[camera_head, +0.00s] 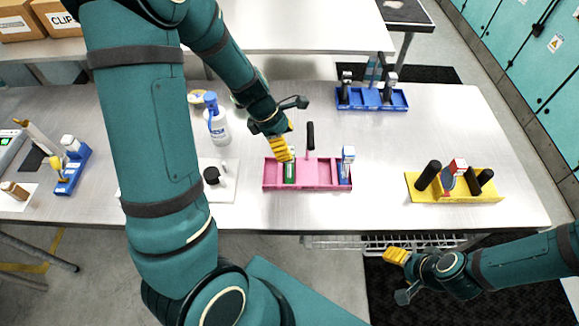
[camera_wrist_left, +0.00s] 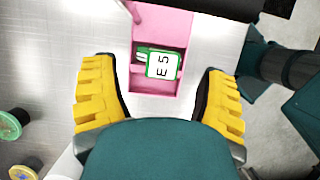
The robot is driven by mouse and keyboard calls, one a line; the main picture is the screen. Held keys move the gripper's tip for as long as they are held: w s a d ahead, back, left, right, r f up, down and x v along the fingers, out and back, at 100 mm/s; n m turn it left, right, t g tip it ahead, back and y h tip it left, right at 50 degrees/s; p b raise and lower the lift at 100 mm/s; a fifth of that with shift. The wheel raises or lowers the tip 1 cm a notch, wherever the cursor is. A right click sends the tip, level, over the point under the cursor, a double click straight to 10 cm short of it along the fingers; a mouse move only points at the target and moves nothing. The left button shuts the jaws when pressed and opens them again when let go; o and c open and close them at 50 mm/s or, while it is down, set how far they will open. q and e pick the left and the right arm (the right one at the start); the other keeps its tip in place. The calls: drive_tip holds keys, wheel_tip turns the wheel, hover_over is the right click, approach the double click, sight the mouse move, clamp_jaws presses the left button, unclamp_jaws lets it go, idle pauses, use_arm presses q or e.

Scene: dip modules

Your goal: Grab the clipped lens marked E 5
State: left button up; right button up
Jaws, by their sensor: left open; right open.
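The lens marked E 5 (camera_wrist_left: 163,65) has a white face with a green border. It stands in a compartment of the pink holder (camera_wrist_left: 181,26). In the head view the lens (camera_head: 290,172) shows as a green piece at the left end of the pink holder (camera_head: 320,181), partly hidden by my left gripper (camera_head: 283,149). In the left wrist view the yellow fingers of my left gripper (camera_wrist_left: 160,98) are open, one on each side of the lens and apart from it. My right gripper (camera_head: 398,268) is open and empty off the table's front edge.
The pink holder also bears a black-handled piece (camera_head: 310,136) and a blue-and-white piece (camera_head: 347,166). A yellow holder (camera_head: 455,197) stands right, a blue holder (camera_head: 373,98) behind. A spray bottle (camera_head: 218,125) stands left. The table between the pink and yellow holders is clear.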

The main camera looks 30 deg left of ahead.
sight(289, 163)
use_arm(q)
drive_tip(key=shift+d+f, duration=0.15)
drive_tip(key=shift+f, duration=0.3)
drive_tip(key=b+x, duration=0.1)
drive_tip(key=x, duration=0.3)
drive_tip(key=shift+f+b, duration=0.15)
drive_tip(key=shift+b, duration=0.15)
drive_tip(key=shift+s, duration=0.1)
clamp_jaws()
